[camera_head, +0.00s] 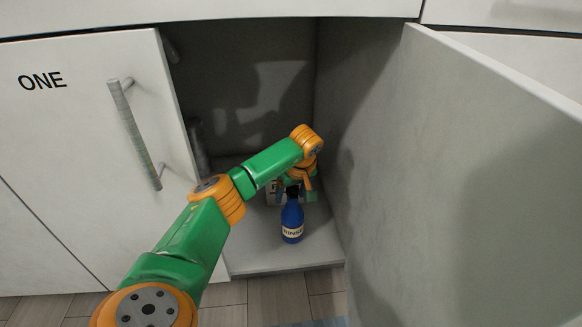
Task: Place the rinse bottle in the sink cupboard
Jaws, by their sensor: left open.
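The rinse bottle (292,222) is dark blue with a pale label reading "RINSE". It stands upright on the floor of the open cupboard (265,262), near the front right. My left arm reaches into the cupboard from the lower left. My left gripper (297,193) is open, just above and behind the bottle's neck. The bottle's top is partly hidden by the gripper, and I cannot tell whether they touch. My right gripper is not in view.
A white door (95,150) marked "ONE", with a metal handle (135,135), stands left of the opening. An open door (480,180) fills the right side. A pale item (271,193) shows behind the bottle. Pipes stand at the cupboard's back left.

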